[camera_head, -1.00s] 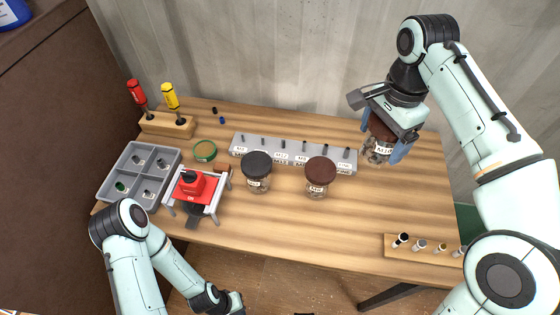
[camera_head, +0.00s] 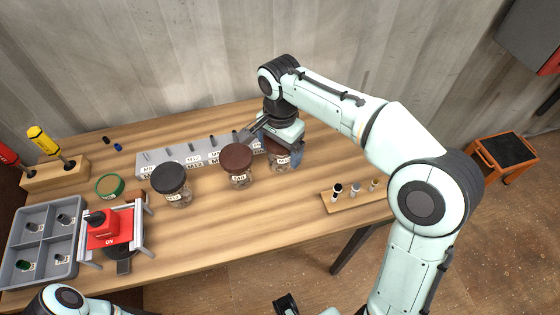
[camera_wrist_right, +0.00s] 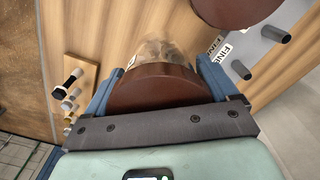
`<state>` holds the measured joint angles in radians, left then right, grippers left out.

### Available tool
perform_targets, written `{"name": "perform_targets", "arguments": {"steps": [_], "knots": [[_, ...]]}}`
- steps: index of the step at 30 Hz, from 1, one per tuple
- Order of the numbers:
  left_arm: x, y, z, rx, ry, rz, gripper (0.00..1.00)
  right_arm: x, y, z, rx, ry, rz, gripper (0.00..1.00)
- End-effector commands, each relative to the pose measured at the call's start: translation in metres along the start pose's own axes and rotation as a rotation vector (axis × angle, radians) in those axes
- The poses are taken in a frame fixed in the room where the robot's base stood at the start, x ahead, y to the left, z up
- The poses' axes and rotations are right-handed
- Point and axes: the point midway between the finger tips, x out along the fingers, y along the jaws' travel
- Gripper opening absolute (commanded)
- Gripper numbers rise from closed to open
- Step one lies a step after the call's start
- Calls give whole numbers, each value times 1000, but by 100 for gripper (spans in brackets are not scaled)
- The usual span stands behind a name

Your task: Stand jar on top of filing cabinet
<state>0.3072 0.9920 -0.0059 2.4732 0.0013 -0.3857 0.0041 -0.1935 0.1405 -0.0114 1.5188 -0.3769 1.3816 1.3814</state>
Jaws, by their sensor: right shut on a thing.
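A clear jar with a dark brown lid and white label (camera_head: 282,160) is held in my right gripper (camera_head: 278,140), over the table beside the rack's right end. In the right wrist view, the jar's brown lid (camera_wrist_right: 160,88) sits between the blue fingers. I cannot tell its height above the table. A second brown-lidded jar (camera_head: 237,160) stands just left of it. A black-lidded jar (camera_head: 170,180) stands further left. No filing cabinet is recognisable in the current views.
The table (camera_head: 230,225) is bare in front of the jars. A wooden strip with several upright bolts (camera_head: 352,194) lies at its right edge. An orange stool (camera_head: 503,155) stands on open floor at right.

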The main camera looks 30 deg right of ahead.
Motion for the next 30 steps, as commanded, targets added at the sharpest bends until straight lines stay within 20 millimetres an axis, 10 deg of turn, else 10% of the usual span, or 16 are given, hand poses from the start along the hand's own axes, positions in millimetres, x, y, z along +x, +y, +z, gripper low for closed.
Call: {"name": "perform_targets", "arguments": {"steps": [11,24,25,30], "knots": [[8,-3,1,-1,-3,-1,0,44,0,0,0,0,0,42],[10,-4,1,-1,-4,-1,0,49,0,0,0,0,-2,42],[10,-4,1,-1,-3,-1,0,50,0,0,0,0,0,93],[10,-4,1,-1,-3,-1,0,49,0,0,0,0,0,100]]}}
